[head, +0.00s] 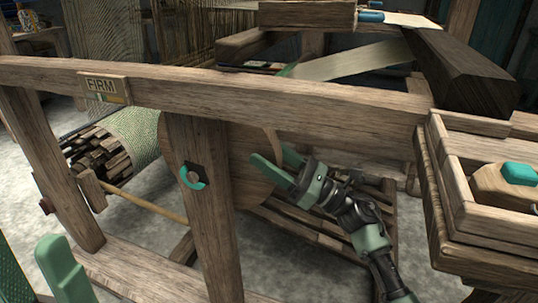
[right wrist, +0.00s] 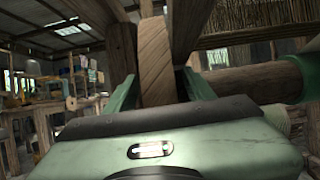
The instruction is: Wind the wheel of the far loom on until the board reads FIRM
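The board (head: 103,87) on the loom's long top rail reads FIRM, with a small marked strip below the word. The wooden wheel (head: 243,160) is a round disc partly hidden behind the loom's post.
A teal C-shaped piece (head: 193,178) is on the post (head: 205,225). A cloth roll (head: 133,137) lies behind the frame at left. A wooden tray (head: 495,215) with a teal-topped block stands at right. Slats lie low behind my right arm.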

